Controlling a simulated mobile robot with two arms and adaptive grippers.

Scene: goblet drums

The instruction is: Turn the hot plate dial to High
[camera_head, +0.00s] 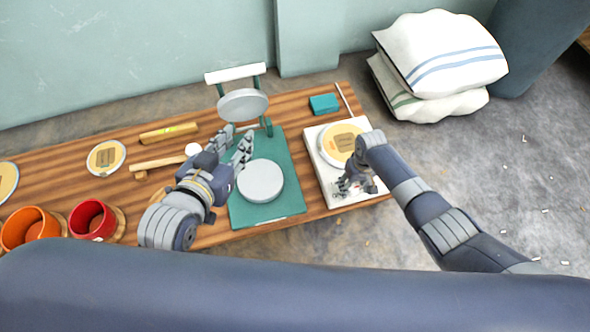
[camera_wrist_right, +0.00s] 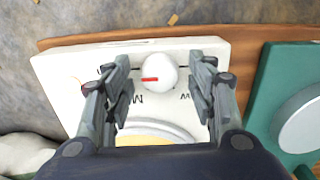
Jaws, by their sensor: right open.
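The hot plate (camera_head: 325,180) is a white box at the right end of the wooden table, with a round yellow-centred disc (camera_head: 341,141) on it. Its white dial (camera_wrist_right: 157,73) shows in the right wrist view, with a red pointer line aimed left. Dark letters beside the dial are partly hidden by the fingers. My right gripper (camera_wrist_right: 160,66) is open, one finger on each side of the dial, with gaps visible; in the head view (camera_head: 348,186) it covers the dial. My left gripper (camera_head: 237,142) is open and empty above the green press.
A green press (camera_head: 280,210) with grey round plates stands left of the hot plate. A teal block (camera_head: 324,104) and a thin stick (camera_head: 344,98) lie behind it. Orange (camera_head: 30,228) and red (camera_head: 92,219) cups stand at left. White sacks (camera_head: 440,60) lie on the floor.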

